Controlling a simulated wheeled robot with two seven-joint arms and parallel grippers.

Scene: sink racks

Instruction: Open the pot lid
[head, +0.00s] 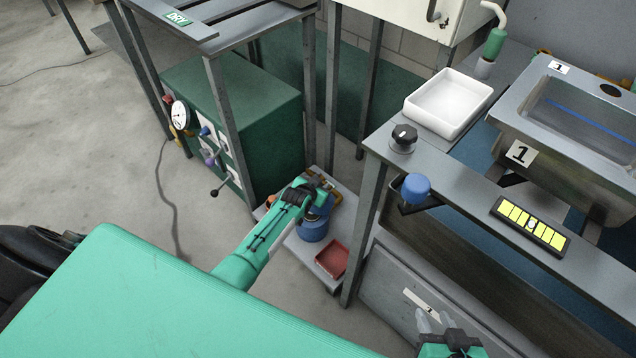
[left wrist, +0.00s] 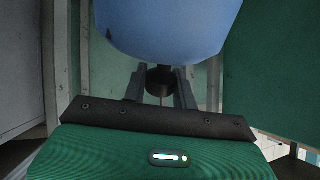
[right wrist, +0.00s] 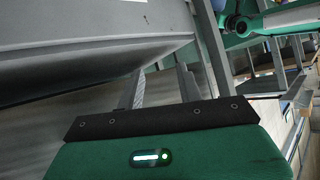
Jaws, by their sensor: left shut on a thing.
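A blue pot (head: 312,230) stands on a low grey shelf beside the green cabinet in the head view. My left gripper (head: 318,188) is directly over the pot, and the arm hides part of its top. In the left wrist view a large blue rounded surface (left wrist: 165,30) fills the top. My left gripper (left wrist: 160,88) is shut on a dark knob (left wrist: 160,78) beneath that surface in the picture. I cannot tell whether the lid is raised off the pot. My right gripper (head: 436,322) is open and empty in front of the grey drawer.
A red tray (head: 332,260) lies on the low shelf near the pot. Metal rack posts and the green cabinet (head: 245,105) stand close behind. The sink counter (head: 465,195), with a white basin (head: 447,103) and a blue knob (head: 415,187), is to the right.

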